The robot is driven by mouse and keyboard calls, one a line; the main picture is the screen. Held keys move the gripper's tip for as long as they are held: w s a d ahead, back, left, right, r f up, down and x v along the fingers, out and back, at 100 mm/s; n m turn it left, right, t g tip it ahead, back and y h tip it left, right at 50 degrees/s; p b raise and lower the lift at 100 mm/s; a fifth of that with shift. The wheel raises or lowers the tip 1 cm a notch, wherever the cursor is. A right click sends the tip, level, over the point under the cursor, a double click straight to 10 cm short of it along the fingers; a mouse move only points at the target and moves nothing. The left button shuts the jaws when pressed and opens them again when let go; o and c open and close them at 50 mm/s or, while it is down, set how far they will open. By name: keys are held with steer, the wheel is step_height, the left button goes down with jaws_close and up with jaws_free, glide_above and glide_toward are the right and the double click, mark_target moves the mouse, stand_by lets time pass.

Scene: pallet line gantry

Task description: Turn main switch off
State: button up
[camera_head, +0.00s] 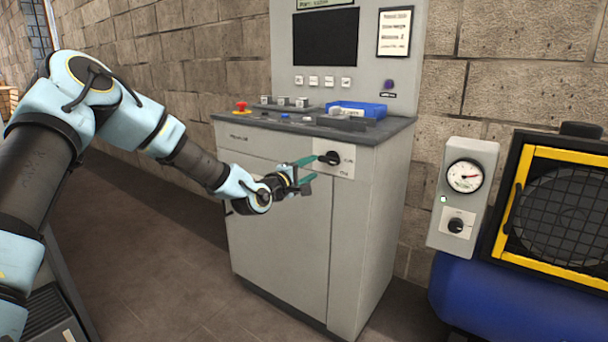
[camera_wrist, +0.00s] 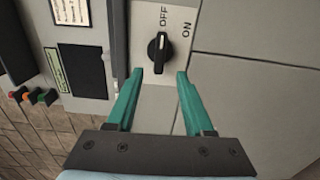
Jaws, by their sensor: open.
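The main switch (camera_head: 330,158) is a black rotary knob on a white plate on the front of the grey control cabinet (camera_head: 285,200), near its top right. In the wrist view the knob (camera_wrist: 159,54) sits on its plate with the words OFF and ON beside it. Its white mark points toward OFF in that view. My gripper (camera_head: 309,168) is at the cabinet front, with its green fingers toward the knob. In the wrist view the gripper (camera_wrist: 157,76) is open. Its fingertips lie on either side below the knob, with nothing between them.
A red emergency button (camera_head: 241,106) and a blue tray (camera_head: 356,109) sit on the cabinet top. To the right, a grey box with a gauge (camera_head: 464,176) and another knob (camera_head: 456,225) stands by a blue tank (camera_head: 480,300). The floor left of the cabinet is clear.

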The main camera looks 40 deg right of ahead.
steer(key=shift+v, duration=1.7)
